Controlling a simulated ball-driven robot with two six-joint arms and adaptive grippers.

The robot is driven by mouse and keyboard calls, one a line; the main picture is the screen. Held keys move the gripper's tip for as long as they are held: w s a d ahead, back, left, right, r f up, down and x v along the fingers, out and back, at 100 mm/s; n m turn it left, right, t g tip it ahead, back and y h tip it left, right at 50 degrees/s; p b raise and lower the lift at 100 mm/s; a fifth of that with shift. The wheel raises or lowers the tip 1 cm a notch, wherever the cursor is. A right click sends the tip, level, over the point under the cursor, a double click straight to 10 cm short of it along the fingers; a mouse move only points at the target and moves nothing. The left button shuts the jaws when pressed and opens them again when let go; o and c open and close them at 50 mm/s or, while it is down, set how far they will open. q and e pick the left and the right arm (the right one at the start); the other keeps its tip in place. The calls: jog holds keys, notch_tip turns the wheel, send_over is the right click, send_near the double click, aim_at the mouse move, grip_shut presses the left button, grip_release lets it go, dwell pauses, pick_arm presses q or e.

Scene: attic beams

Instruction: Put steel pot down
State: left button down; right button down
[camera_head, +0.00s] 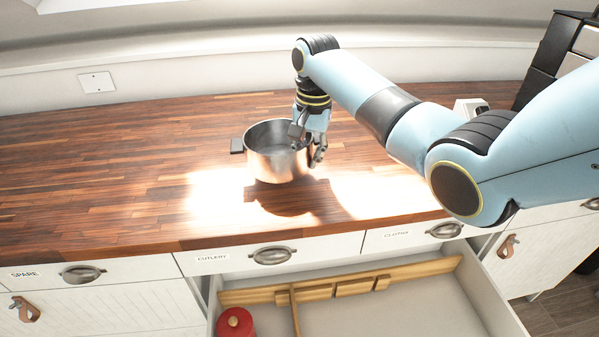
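The steel pot (276,166) is upright over the middle of the wooden countertop (120,170). It is open at the top and has a dark handle on its left side. My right gripper (308,151) comes down from above at the pot's right side. Its fingers appear shut on the pot there, one finger by the rim and one outside. The pot's right handle is hidden by the gripper. A dark shadow lies just below the pot; I cannot tell for sure if its base touches the counter. My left gripper is not in view.
An open drawer (400,318) below the counter's front edge has wooden dividers (340,283) and a red lidded pot (235,322). A dark appliance (548,62) stands at the back right. The countertop's left part is clear.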

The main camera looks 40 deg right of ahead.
aim_at(302, 188)
jog(key=shift+w+a+f, duration=0.4)
jog(key=shift+a+f, duration=0.05)
jog(key=shift+a, duration=0.25)
notch_tip(302, 188, down, 4)
jog(key=shift+f, duration=0.1)
jog(key=c, duration=1.5)
grip_release()
jog(key=shift+s, duration=0.1)
notch_tip(302, 188, up, 12)
jog(key=shift+s+d+r, duration=0.1)
jog(key=shift+s+d, duration=0.05)
